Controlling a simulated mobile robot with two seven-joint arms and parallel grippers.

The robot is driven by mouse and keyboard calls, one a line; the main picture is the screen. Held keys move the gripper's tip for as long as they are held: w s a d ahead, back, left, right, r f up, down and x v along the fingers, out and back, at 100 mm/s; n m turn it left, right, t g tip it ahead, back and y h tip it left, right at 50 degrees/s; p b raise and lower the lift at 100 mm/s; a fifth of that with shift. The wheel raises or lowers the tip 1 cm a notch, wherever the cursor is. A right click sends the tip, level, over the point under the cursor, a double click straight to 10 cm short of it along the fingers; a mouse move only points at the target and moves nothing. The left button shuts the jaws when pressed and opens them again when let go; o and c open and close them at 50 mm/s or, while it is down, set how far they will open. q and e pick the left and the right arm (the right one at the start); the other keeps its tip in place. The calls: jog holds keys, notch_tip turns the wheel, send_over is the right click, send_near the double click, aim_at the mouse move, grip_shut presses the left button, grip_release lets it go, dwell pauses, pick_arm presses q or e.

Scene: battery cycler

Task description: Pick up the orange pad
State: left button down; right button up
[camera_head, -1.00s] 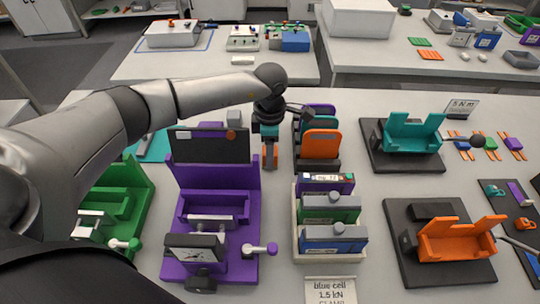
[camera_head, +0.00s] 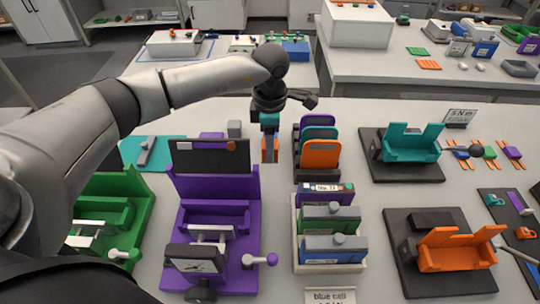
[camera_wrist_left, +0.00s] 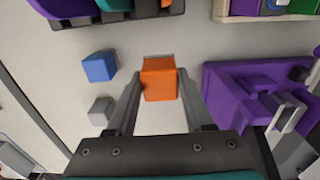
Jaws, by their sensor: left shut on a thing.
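The orange pad (camera_wrist_left: 159,82) is a small orange block, seen between the fingers of my left gripper in the left wrist view. My left gripper (camera_head: 269,150) is shut on it, with one finger on each side. In the head view the gripper points down over the white table, between the purple cycler and the rack of upright plates, and the pad is largely hidden by the fingers. A blue block (camera_wrist_left: 99,66) and a grey block (camera_wrist_left: 102,110) lie on the table beside it. My right gripper is not in view.
The purple cycler (camera_head: 258,215) stands just in front and left. The rack with an orange plate (camera_head: 320,154) is close on the right. The cell tray (camera_head: 297,236) is nearer me. Teal (camera_head: 410,145) and orange (camera_head: 458,247) fixtures stand further right.

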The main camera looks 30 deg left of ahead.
pick_arm(q)
notch_tip(320, 180, up, 14)
dwell(0.3)
jog(key=c, duration=0.8)
grip_release()
jog(key=shift+c, duration=0.2)
jog(key=c, duration=0.6)
jog(key=shift+f, duration=0.1)
jog(key=shift+c, duration=0.2)
